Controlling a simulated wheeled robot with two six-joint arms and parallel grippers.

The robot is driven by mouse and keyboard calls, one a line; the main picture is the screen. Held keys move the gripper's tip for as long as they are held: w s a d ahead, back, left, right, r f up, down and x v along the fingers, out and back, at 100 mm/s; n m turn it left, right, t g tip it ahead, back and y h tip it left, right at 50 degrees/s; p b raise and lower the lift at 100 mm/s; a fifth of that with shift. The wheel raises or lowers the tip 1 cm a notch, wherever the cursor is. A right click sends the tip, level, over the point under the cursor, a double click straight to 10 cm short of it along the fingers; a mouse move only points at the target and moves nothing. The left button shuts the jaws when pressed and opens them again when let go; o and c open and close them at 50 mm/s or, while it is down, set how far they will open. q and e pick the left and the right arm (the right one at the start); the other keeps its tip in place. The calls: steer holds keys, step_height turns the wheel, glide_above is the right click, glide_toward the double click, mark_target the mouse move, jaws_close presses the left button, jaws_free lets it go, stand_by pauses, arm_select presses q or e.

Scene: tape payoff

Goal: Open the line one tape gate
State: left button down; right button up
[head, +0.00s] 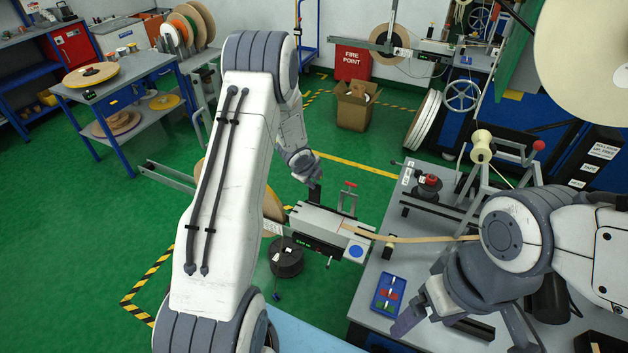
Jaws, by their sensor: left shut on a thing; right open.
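The tape gate unit (322,224) is a pale block on a bracket in the middle of the head view, with a red-topped clamp (350,190) standing behind it. A tan tape (410,239) runs from the block to the right, across the grey bench. My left gripper (314,187) is at the block's back left, shut on a dark upright piece that looks like the gate's handle; my arm and fingers partly hide it. I cannot tell the gate's exact position. My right gripper (438,322) is open and empty, low over the bench's front part.
The grey bench (385,262) carries a blue tray (388,293) with small coloured items and a red-topped button unit (427,186). A black spool (286,257) is below the gate. A cardboard box (356,106) stands behind on open green floor.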

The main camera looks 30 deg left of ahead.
arm_select(q)
steer(key=shift+w+a, duration=0.1)
steer(key=shift+w, duration=0.45)
arm_select(e)
steer(key=shift+w+a+r, duration=0.1)
steer(key=shift+w+r, duration=0.05)
steer(key=shift+w, duration=0.05)
arm_select(q)
steer(key=shift+f, duration=0.1)
steer(key=c, duration=1)
jaws_free()
steer(key=shift+o, duration=0.2)
steer(key=shift+w+f, duration=0.1)
steer(key=shift+w, duration=0.05)
arm_select(e)
steer(key=shift+w, duration=0.1)
arm_select(q)
steer(key=shift+r, duration=0.55)
steer(key=p+v, duration=0.2)
steer(key=v, duration=0.7)
steer(key=shift+s, duration=0.5)
arm_select(e)
steer(key=shift+w+r, duration=0.1)
steer(key=shift+r, duration=0.75)
